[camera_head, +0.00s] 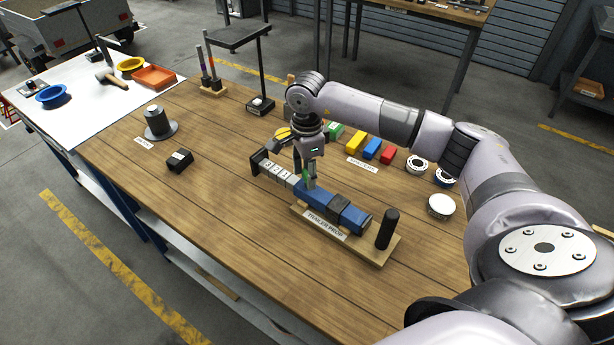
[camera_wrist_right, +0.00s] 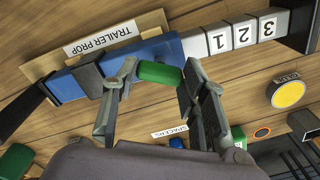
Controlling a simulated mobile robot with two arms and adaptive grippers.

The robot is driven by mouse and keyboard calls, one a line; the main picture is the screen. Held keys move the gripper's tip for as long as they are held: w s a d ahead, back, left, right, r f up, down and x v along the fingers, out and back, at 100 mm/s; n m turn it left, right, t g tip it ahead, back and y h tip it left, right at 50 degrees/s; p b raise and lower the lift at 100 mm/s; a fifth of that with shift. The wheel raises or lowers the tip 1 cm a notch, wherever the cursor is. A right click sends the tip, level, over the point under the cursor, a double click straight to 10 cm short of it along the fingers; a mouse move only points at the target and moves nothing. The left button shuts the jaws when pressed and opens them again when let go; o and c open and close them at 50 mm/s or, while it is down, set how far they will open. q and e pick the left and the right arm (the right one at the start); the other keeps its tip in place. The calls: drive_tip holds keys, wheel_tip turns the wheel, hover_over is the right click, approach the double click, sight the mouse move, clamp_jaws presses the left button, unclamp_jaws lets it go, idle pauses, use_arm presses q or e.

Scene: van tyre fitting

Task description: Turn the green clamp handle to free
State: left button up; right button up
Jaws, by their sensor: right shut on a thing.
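The trailer prop (camera_head: 318,201) lies on the bench, a blue body with a white sliding section marked 1, 2, 3 (camera_wrist_right: 243,36). The green clamp handle (camera_wrist_right: 160,73) sticks out from the side of the blue body (camera_wrist_right: 150,52) near the white section. My right gripper (camera_head: 307,181) reaches down over the prop from above. In the right wrist view its fingers (camera_wrist_right: 155,79) are shut on the green handle, one at each end. In the head view the fingers hide most of the handle. My left gripper is in neither view.
A black upright cylinder (camera_head: 387,229) stands at the prop's right end. Coloured spacer blocks (camera_head: 372,148) and round tins (camera_head: 441,206) lie behind and to the right. A small black box (camera_head: 180,160) sits at left. The bench front is clear.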

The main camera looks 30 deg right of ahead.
sight(307, 174)
drive_tip(key=m+b, duration=0.1)
drive_tip(key=m, duration=0.2)
drive_tip(key=shift+m+b, duration=0.3)
drive_tip(key=shift+m, duration=0.1)
drive_tip(key=m+b, duration=0.1)
drive_tip(key=m, duration=0.1)
drive_tip(key=shift+m, duration=0.3)
drive_tip(key=m+b, duration=0.1)
drive_tip(key=m, duration=0.4)
drive_tip(key=shift+m, duration=0.3)
drive_tip(key=o, duration=1.2)
drive_tip(key=shift+c, duration=0.2)
drive_tip(key=shift+r, duration=0.1)
wheel_tip(307, 174, up, 12)
